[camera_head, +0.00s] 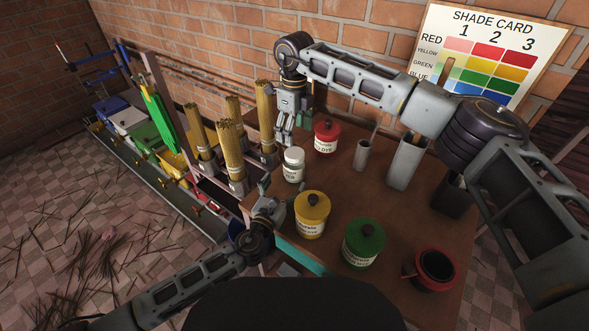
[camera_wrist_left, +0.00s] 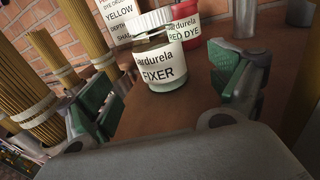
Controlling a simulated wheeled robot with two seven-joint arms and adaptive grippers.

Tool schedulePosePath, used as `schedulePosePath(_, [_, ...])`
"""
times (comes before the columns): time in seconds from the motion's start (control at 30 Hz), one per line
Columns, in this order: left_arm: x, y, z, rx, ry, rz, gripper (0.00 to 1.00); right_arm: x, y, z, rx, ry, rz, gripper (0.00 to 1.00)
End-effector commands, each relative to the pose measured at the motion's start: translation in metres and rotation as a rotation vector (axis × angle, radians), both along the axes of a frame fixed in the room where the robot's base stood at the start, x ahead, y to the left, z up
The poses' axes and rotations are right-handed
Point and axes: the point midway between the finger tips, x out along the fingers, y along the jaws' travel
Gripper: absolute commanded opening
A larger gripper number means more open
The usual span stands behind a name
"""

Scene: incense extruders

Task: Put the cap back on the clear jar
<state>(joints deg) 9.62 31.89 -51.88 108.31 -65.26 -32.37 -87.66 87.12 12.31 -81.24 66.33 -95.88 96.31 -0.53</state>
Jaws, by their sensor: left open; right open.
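The clear jar (camera_head: 292,173), labelled FIXER, stands upright on the brown table. A white cap (camera_head: 294,155) sits at its mouth; I cannot tell whether it is seated. In the left wrist view the jar (camera_wrist_left: 160,66) is ahead, between my left gripper's green-padded fingers, and the cap (camera_wrist_left: 152,20) looks slightly tilted above it. My left gripper (camera_head: 274,198) is open and empty, just in front of and left of the jar. My right gripper (camera_head: 284,140) is open, pointing down behind the jar, with no object visible in it.
A red jar (camera_head: 326,137) stands behind, with yellow (camera_head: 312,217) and green (camera_head: 364,245) jars in front. A dark red-rimmed pot (camera_head: 436,269) is at the front right. Incense bundles (camera_head: 230,150) stand left. Grey containers (camera_head: 406,163) stand right, and a shade card (camera_head: 480,55) is behind.

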Motion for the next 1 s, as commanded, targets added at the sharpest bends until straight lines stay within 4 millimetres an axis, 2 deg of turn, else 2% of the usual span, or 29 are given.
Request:
schedulePosePath(0.53, [0.053, -0.021, 0.003, 0.000, -0.004, 0.000, 0.92, 0.000, 0.000, 0.000, 0.000, 0.000, 0.000, 0.73])
schedulePosePath(0.73, [0.062, -0.024, 0.002, 0.000, -0.002, 0.000, 0.92, 0.000, 0.000, 0.000, 0.000, 0.000, 0.000, 0.73])
schedulePosePath(1.0, [0.064, -0.024, 0.002, 0.000, -0.002, 0.000, 0.92, 0.000, 0.000, 0.000, 0.000, 0.000, 0.000, 0.73])
